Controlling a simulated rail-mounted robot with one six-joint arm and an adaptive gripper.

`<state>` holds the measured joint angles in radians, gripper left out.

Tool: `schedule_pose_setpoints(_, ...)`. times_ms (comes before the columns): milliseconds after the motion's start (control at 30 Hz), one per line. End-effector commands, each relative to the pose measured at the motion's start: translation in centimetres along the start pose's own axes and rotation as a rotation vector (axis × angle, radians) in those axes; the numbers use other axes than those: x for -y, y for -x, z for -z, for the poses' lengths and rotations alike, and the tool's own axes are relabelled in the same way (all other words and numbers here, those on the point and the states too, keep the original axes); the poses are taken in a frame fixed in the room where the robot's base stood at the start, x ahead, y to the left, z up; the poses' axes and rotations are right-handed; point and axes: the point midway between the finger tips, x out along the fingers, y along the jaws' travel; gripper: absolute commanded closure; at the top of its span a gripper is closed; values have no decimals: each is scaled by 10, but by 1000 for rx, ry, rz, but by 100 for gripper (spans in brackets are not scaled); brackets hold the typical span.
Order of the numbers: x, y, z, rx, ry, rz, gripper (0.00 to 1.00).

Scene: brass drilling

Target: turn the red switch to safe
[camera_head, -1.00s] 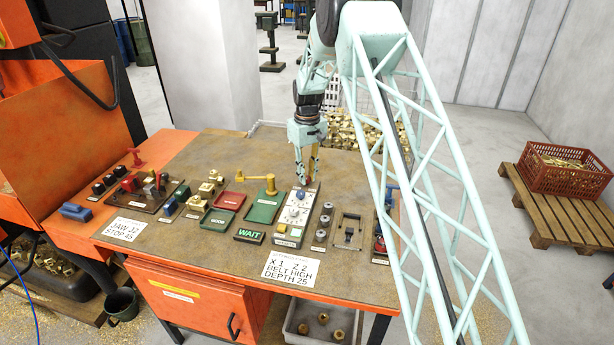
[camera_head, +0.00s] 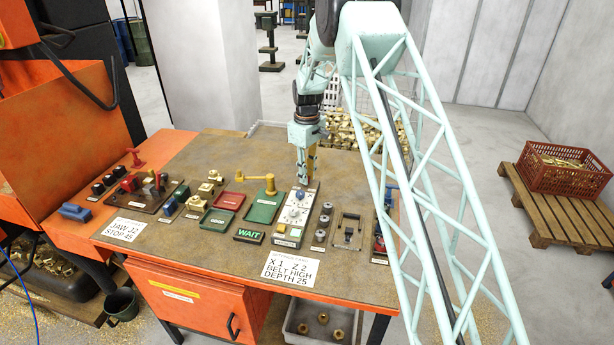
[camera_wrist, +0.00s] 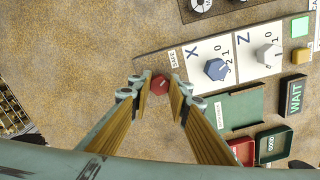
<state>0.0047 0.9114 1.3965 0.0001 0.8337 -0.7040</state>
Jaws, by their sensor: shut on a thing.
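The red switch (camera_wrist: 159,85) is a small red knob at the end of the white control panel (camera_wrist: 210,62), beside a label that seems to read SAFE. In the wrist view it sits between the two fingertips of my gripper (camera_wrist: 160,88), which is shut on it. In the head view my gripper (camera_head: 306,178) points straight down at the far end of the panel (camera_head: 293,218) and hides the red switch. The blue X knob (camera_wrist: 216,69) and the white Z knob (camera_wrist: 268,54) are on the same panel. Which way the red switch is turned cannot be read.
A green tray (camera_head: 265,207), a red tray (camera_head: 229,200) and a yellow-handled lever (camera_head: 258,180) stand left of the panel. Bare tabletop (camera_head: 185,235) lies at the left.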

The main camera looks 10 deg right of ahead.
Motion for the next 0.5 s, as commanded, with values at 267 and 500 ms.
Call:
schedule_pose_setpoints(267, 0, 0, 0, 0, 0, 0, 70)
schedule_pose_setpoints(500, 0, 0, 0, 0, -1, 0, 69)
